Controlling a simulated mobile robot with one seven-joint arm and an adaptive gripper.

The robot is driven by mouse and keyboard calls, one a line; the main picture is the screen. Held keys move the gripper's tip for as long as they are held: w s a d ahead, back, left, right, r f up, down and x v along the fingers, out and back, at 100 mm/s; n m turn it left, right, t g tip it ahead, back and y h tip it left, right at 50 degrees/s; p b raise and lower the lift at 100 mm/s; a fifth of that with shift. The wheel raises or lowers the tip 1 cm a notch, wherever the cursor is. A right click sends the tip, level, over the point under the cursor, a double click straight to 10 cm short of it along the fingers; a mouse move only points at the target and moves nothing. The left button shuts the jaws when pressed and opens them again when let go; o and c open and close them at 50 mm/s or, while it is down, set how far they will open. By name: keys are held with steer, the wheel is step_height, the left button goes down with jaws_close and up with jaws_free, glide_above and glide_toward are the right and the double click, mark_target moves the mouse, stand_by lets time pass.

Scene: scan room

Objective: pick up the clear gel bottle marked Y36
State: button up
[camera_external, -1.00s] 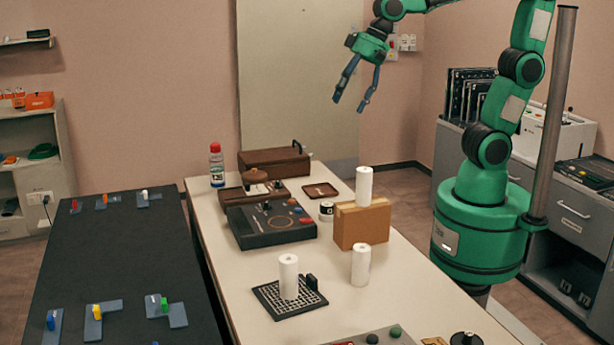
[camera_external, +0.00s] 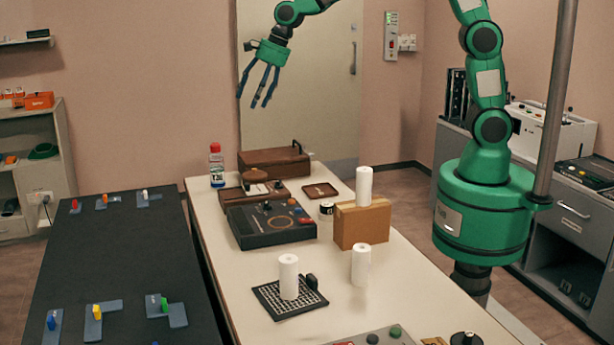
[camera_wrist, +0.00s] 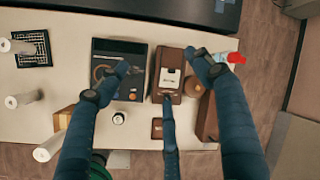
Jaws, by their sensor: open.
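A clear bottle (camera_external: 217,168) with a red cap and a pale label stands upright at the far left corner of the white table; the label is too small to read surely. In the wrist view the bottle (camera_wrist: 221,57) lies at the right, beyond one finger, its red cap pointing right and part of its body hidden. My gripper (camera_external: 256,99) is open and empty, high above the table's far end, up and to the right of the bottle in the external view. In the wrist view its three blue fingers (camera_wrist: 155,85) are spread over the table.
White cylinders (camera_external: 361,264) and a cardboard block (camera_external: 362,226) stand further right. A dark table (camera_external: 120,260) stands left.

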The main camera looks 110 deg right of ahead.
steer(key=w+d+f+m+p, duration=0.1)
steer(key=w+d+f+m, duration=0.15)
steer(key=d, duration=0.45)
steer(key=w+d+f+m+p, duration=0.2)
steer(key=d+f+m, duration=0.2)
steer(key=d, duration=0.3)
steer(key=m+p, duration=0.3)
steer(key=m, duration=0.4)
glide_toward(216, 158)
steer(key=shift+s+d+r+g, duration=0.15)
steer(key=shift+s+d+r, duration=0.2)
steer(key=shift+d+r, duration=0.2)
steer(key=shift+s+d+r+g, duration=0.15)
steer(key=shift+s+d+r, duration=0.15)
steer(key=shift+d+r, duration=0.25)
steer(key=shift+a, duration=0.1)
steer(key=shift+b+x, duration=0.35)
steer(key=shift+x, duration=3.65)
steer(key=shift+f, duration=0.1)
steer(key=shift+d+x, duration=0.15)
steer(key=shift+x, duration=1.2)
steer(key=shift+d+x, duration=0.1)
steer(key=shift+x, duration=1.25)
steer(key=shift+w, duration=0.1)
steer(key=c, duration=1.2)
